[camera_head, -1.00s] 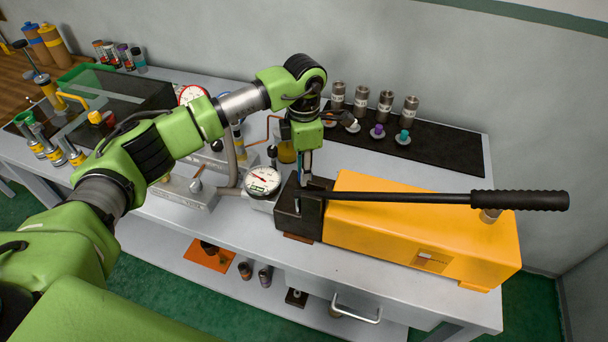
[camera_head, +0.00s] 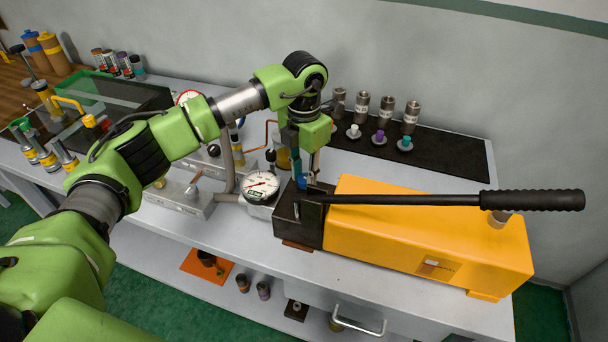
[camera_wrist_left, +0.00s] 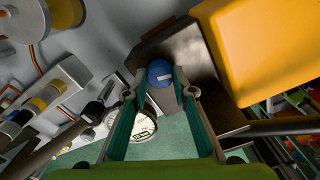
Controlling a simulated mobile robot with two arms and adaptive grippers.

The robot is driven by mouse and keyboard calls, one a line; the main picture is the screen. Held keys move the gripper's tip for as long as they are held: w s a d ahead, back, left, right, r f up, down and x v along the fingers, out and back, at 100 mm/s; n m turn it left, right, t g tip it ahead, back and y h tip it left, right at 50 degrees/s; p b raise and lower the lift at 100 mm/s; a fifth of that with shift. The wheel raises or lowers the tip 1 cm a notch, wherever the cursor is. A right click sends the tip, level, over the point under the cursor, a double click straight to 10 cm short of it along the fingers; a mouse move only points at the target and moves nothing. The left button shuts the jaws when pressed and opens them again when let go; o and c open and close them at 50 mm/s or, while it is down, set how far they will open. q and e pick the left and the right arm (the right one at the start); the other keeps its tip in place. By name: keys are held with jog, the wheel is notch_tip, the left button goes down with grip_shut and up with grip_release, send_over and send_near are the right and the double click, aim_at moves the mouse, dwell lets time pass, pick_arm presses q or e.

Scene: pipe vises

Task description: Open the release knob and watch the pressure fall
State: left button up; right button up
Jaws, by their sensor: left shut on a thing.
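The blue release knob (camera_head: 302,182) sits on the dark block (camera_head: 290,222) at the front of the yellow hand pump (camera_head: 400,225). My left gripper (camera_head: 303,178) points down over the block and is shut on the knob. In the left wrist view, the round blue knob (camera_wrist_left: 160,74) with a white mark shows between the teal fingertips (camera_wrist_left: 162,84). The white-faced pressure gauge (camera_head: 262,185) stands left of the block. It also shows in the wrist view (camera_wrist_left: 143,127), partly behind a finger. Its exact reading is too small to tell. My right gripper is not in view.
The long black pump handle (camera_head: 530,200) reaches right over the yellow body. A black mat (camera_head: 450,152) behind holds metal cylinders and coloured caps. A second, red-rimmed gauge (camera_head: 189,97) is partly hidden by my arm. A low grey vise body (camera_head: 180,198) stands at left.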

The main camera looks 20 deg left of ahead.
aim_at(304, 178)
pick_arm(q)
jog(key=shift+w+r, duration=0.1)
jog(key=o, duration=1.1)
notch_tip(304, 178, up, 12)
dwell(0.4)
